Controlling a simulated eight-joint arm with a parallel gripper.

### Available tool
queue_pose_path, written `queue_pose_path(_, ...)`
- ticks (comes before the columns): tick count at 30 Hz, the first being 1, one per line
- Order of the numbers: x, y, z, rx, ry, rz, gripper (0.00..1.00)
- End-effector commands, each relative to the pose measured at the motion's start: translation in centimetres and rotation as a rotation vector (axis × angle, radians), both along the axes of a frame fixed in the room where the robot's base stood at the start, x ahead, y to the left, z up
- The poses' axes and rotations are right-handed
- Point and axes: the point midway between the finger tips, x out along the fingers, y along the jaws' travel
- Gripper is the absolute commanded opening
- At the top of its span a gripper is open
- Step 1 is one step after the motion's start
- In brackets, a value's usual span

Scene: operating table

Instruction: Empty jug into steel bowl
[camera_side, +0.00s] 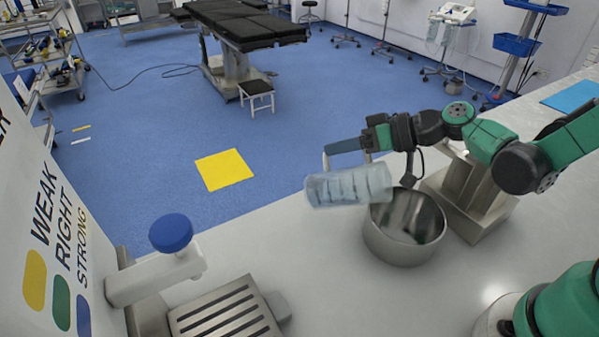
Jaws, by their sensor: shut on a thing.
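A clear, pale blue jug (345,187) is tipped onto its side, close to level, above the left rim of the steel bowl. Its right end reaches over the bowl's opening. My gripper (367,146) is above the jug and shut on its blue handle (342,146). The steel bowl (398,248) stands upright on the pale counter. Part of its inside shows, with a darker patch at the bottom. I cannot tell whether liquid is leaving the jug.
A steel block (470,200) stands right of the bowl. A dispenser with a blue knob (170,232) and a slotted drip tray (226,318) are at the front left. The counter (330,285) is clear between tray and bowl. A blue mat (574,96) lies far right.

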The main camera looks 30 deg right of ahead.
Motion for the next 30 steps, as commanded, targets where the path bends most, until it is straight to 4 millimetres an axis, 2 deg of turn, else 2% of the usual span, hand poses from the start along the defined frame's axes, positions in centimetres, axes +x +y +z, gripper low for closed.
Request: queue_pose_path(30,-0.6,-0.5,1.2,0.093,-0.103,-0.001,0.0)
